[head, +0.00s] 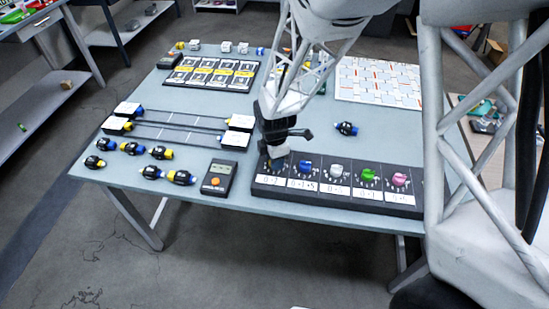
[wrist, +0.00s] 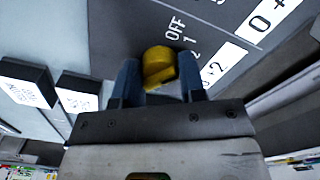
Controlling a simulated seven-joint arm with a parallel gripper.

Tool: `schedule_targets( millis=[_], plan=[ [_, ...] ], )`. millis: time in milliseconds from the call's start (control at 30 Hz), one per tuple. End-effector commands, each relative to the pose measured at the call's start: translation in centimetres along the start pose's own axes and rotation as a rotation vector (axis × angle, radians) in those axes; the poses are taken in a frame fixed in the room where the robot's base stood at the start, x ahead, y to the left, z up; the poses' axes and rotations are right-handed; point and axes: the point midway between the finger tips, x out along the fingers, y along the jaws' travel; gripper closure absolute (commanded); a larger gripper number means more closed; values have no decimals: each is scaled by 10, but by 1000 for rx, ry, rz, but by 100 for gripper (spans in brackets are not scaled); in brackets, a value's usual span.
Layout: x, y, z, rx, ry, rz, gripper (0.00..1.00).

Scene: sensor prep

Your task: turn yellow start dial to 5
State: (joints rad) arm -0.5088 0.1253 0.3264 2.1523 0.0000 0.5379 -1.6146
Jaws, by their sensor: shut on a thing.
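The yellow start dial (wrist: 159,62) shows in the wrist view, between the two blue-grey fingers of my gripper (wrist: 161,80). The fingers are closed on its sides. Beside the dial, the printed marks OFF, 1 and part of a 2 show on the dark panel (wrist: 118,22); the other marks are hidden, and I cannot tell which mark the dial points to. In the head view my gripper (head: 277,163) reaches down onto the left end of the dial panel (head: 255,189) and hides the yellow dial there.
Blue (head: 304,166), white (head: 336,170), green (head: 369,175) and pink (head: 399,179) dials stand in a row to the right. A handheld meter (head: 218,178) lies left of the panel. Several black connectors (head: 152,172) lie at the table's left. A lone connector (head: 346,128) lies behind the panel.

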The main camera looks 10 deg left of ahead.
Motion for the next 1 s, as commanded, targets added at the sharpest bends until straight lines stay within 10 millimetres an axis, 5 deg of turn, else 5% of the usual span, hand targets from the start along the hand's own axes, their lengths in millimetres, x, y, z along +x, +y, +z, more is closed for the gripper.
schedule_targets(
  millis=[1000],
  plan=[
    [-1, 0, 0, 965, 1, 1, 86]
  ],
)
